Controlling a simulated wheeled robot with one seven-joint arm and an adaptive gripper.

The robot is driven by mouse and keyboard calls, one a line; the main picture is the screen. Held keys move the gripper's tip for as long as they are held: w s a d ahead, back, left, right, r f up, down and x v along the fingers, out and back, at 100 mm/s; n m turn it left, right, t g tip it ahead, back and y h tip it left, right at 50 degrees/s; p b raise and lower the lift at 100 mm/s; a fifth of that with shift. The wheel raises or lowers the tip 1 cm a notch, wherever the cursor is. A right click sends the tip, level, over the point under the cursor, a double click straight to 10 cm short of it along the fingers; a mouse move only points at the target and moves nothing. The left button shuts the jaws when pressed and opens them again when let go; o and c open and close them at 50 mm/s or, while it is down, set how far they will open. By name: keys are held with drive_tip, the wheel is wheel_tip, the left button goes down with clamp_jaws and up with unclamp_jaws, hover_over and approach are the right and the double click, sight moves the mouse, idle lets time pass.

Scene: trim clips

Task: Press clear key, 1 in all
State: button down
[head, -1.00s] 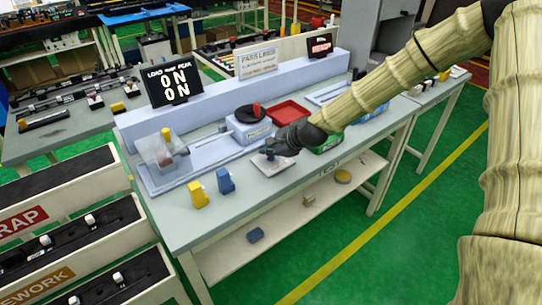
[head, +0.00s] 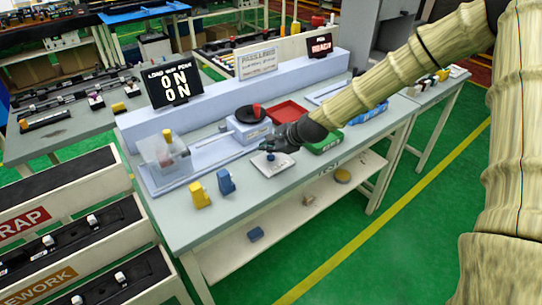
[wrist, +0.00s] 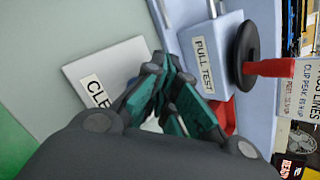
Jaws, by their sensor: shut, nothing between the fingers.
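The clear key is a pale flat plate (head: 266,165) on the bench top, with a small dark part (head: 270,157) showing on it in the head view. In the wrist view the plate (wrist: 85,68) carries a label (wrist: 96,92) reading "CLE", the rest hidden behind my fingers. My gripper (head: 272,147) is shut and empty, just above the far side of the plate. In the wrist view my gripper's fingers (wrist: 160,75) cover part of the plate. I cannot tell whether they touch it.
The "PULL TEST" box (wrist: 205,50) with a dark disc and red handle (wrist: 268,68) stands close by. A red tray (head: 288,111) and a green tray (head: 325,144) lie to the right. Yellow (head: 199,195) and blue (head: 226,182) blocks stand left.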

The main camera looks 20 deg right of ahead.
sight(269, 157)
drive_tip(key=shift+r+p, duration=1.65)
drive_tip(key=shift+r, duration=0.85)
